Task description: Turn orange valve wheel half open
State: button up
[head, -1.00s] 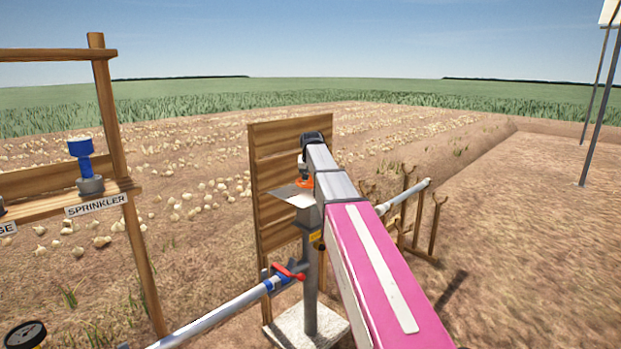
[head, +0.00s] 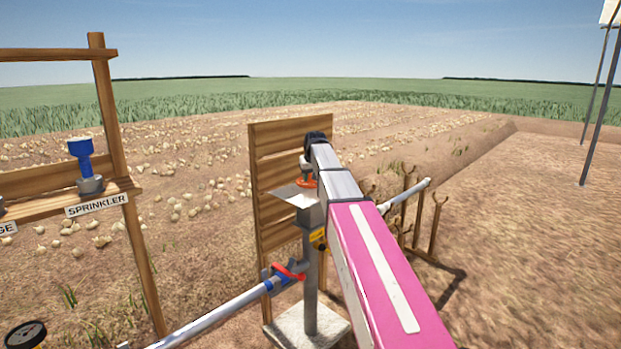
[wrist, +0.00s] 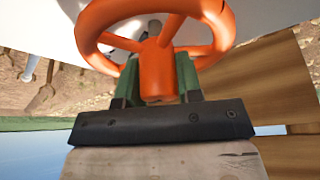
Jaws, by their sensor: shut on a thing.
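The orange valve wheel (wrist: 226,30) fills the top of the wrist view, with its hub and a spoke close to the camera. In the head view a small part of the wheel (head: 306,183) shows below my wrist, on top of the grey post (head: 310,280). My gripper (wrist: 160,92) has its green fingers on either side of the orange hub and spoke, shut on the wheel. In the head view the fingers are mostly hidden behind my arm. A thin light plate (head: 296,195) sits beside the wheel.
A wooden panel (head: 283,135) stands right behind the wheel. A pipe with a red lever (head: 290,272) joins the post at left. A shelf labelled SPRINKLER (head: 97,204) stands further left. A wooden rack (head: 436,225) is at right.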

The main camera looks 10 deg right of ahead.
jog(key=n+y, duration=0.1)
jog(key=n, duration=0.2)
jog(key=shift+n+g, duration=0.3)
jog(key=shift+n, duration=0.1)
jog(key=n, duration=0.1)
jog(key=n+y, duration=0.1)
jog(key=n, duration=0.1)
jog(key=shift+a+n+g+y, duration=0.15)
jog(key=shift+n+g+y, duration=0.15)
jog(key=shift+g, duration=0.1)
jog(key=n+g, duration=0.1)
jog(key=n, duration=0.2)
jog(key=shift+s+n+y, duration=0.1)
jog(key=shift+n+y, duration=0.2)
jog(key=shift+y, duration=0.1)
jog(key=shift+s+a+n+g+y, duration=0.1)
jog(key=shift+n+g+y, duration=0.2)
jog(key=shift+n+g, duration=0.85)
jog(key=shift+n+t, duration=0.45)
jog(key=shift+n, duration=0.2)
jog(key=o, duration=0.7)
jog(key=shift+c, duration=0.2)
